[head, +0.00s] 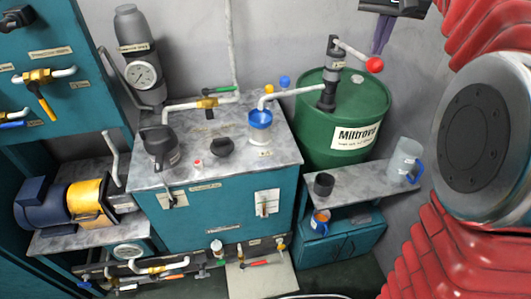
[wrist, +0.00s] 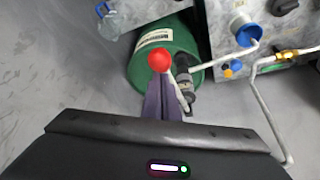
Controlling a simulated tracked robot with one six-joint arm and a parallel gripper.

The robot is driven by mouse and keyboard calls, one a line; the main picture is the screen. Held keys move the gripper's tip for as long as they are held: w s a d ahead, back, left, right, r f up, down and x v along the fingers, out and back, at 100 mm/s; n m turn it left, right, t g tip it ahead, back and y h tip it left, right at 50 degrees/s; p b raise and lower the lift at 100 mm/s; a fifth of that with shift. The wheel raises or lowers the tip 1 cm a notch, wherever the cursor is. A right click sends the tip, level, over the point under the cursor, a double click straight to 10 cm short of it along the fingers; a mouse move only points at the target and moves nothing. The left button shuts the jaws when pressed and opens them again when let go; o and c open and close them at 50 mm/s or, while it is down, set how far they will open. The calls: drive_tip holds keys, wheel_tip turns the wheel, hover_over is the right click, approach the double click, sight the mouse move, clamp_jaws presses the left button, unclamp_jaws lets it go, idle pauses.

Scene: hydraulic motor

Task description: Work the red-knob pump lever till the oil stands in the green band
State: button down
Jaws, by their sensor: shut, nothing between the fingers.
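The red knob (head: 375,65) tops the pump lever (head: 350,50), which slants up to the left to the grey hand pump (head: 328,80) on the green drum (head: 310,120). My gripper (head: 379,50) hangs point-down just above the knob in the head view, its purple-grey fingers shut and empty. In the wrist view the fingers (wrist: 160,82) end beside the red knob (wrist: 160,60); whether they touch it I cannot tell. A white plate with a small gauge (head: 267,203) is on the teal tank front; its oil level and green band are too small to read.
A hose runs from the pump to the blue funnel (head: 260,119) on the tank top (head: 200,130). A clear jug (head: 404,160) and a dark cup (head: 323,184) stand on the grey shelf below the drum. My red arm fills the right edge.

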drive_tip(key=shift+f, duration=0.35)
drive_tip(key=shift+r, duration=0.1)
drive_tip(key=shift+r, duration=2.55)
wheel_tip(320, 180, up, 4)
